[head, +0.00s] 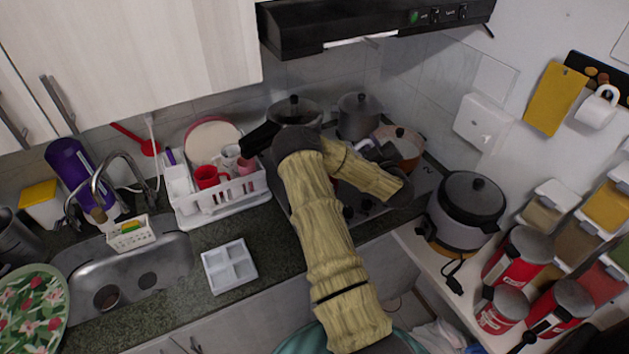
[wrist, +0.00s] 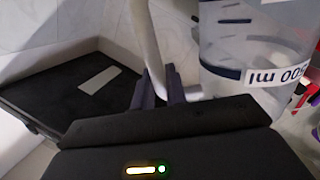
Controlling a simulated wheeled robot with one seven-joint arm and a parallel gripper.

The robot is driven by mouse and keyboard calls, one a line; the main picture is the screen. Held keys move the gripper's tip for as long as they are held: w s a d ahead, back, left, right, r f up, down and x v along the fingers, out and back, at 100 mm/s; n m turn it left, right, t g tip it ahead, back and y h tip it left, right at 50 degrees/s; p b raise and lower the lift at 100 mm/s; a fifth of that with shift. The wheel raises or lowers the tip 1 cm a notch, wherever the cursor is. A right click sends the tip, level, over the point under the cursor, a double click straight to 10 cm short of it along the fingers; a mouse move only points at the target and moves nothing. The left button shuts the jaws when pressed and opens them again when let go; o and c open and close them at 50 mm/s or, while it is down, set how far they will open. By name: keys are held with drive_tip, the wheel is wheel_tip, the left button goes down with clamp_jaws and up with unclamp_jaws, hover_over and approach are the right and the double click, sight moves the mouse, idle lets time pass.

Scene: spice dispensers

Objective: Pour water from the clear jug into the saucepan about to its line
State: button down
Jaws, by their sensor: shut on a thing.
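The clear jug (wrist: 236,50) fills the upper right of the wrist view, with dark measuring marks and a "500 ml" label. My gripper (wrist: 165,86) is shut on its pale handle (wrist: 146,40). The jug's water level cannot be made out. In the head view my arm hides most of the jug and gripper. Several pots stand on the hob there: a dark lidded pot (head: 294,108), a grey lidded pot (head: 357,117) and a brownish pan (head: 407,146) at the right. I cannot tell which is the saucepan, and no fill line shows.
The range hood (head: 370,24) hangs above the hob; its dark underside (wrist: 70,95) shows in the wrist view. A dish rack (head: 222,205) stands left of my arm, a rice cooker (head: 466,207) right. The counter holds a white divided tray (head: 229,266) beside the sink (head: 150,275).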

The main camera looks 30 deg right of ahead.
drive_tip(key=d+f+m+b, duration=0.1)
drive_tip(key=d+f+m, duration=0.1)
drive_tip(key=f, duration=0.1)
drive_tip(key=shift+s+d+b, duration=0.3)
drive_tip(key=shift+d+b, duration=0.1)
drive_tip(key=shift+d+f+m+b, duration=0.5)
drive_tip(key=shift+d+m, duration=0.45)
drive_tip(key=shift+m, duration=0.25)
drive_tip(key=d+f+m+b, duration=0.1)
drive_tip(key=s+d+f+m, duration=0.1)
drive_tip(key=f+m, duration=0.1)
drive_tip(key=shift+d+b, duration=0.15)
drive_tip(key=shift+b, duration=0.25)
drive_tip(key=shift+d+m, duration=0.1)
drive_tip(key=shift+m, duration=0.2)
